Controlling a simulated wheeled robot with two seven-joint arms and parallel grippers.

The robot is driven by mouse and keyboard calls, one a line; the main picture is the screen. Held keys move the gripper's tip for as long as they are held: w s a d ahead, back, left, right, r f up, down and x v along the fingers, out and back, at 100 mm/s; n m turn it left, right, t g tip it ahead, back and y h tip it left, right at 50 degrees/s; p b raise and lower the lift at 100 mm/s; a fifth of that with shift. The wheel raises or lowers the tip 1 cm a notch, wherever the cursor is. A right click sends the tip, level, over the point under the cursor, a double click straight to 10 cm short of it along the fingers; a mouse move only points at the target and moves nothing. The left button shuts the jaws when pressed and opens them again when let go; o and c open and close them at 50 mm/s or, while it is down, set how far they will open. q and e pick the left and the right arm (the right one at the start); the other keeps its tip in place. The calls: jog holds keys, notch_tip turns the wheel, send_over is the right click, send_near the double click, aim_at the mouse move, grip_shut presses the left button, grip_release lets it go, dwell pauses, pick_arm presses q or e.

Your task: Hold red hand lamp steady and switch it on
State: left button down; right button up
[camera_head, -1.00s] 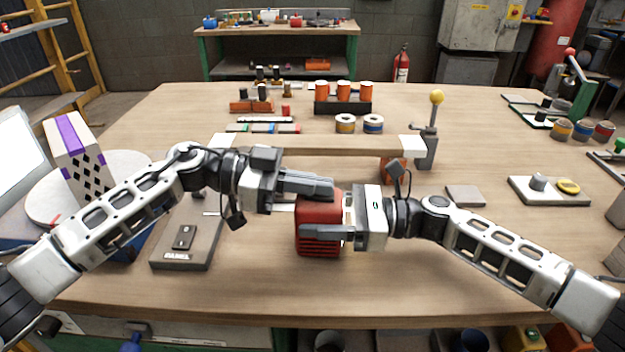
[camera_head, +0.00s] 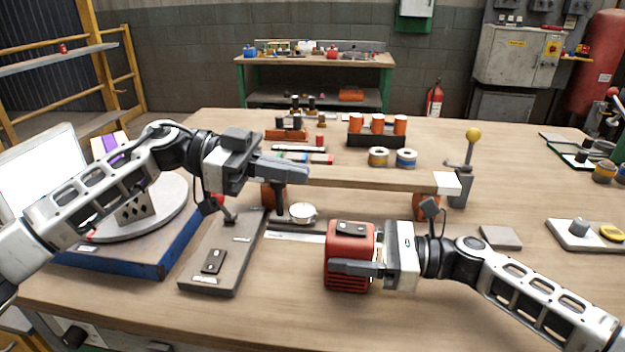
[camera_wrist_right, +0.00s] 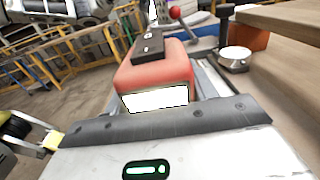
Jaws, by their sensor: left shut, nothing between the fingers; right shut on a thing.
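The red hand lamp (camera_head: 350,236) stands upright on the table at the middle front, with a dark plate on its top. My right gripper (camera_head: 362,266) is shut on the lamp from the right side. In the right wrist view the lamp (camera_wrist_right: 153,72) shows a bright white front face and the dark top piece (camera_wrist_right: 149,46) with small light marks. My left gripper (camera_head: 300,175) is shut and empty, up and to the left of the lamp, apart from it. The lamp's far side is hidden.
A grey switch board (camera_head: 215,265) lies left of the lamp. A wooden beam (camera_head: 370,179) on red supports spans behind it. A turntable (camera_head: 165,215) stands at the left. A clamp with a yellow knob (camera_head: 473,135) stands behind right. Bare table lies in front.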

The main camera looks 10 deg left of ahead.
dwell(0.4)
jog(key=o, duration=1.3)
jog(key=shift+d, duration=0.1)
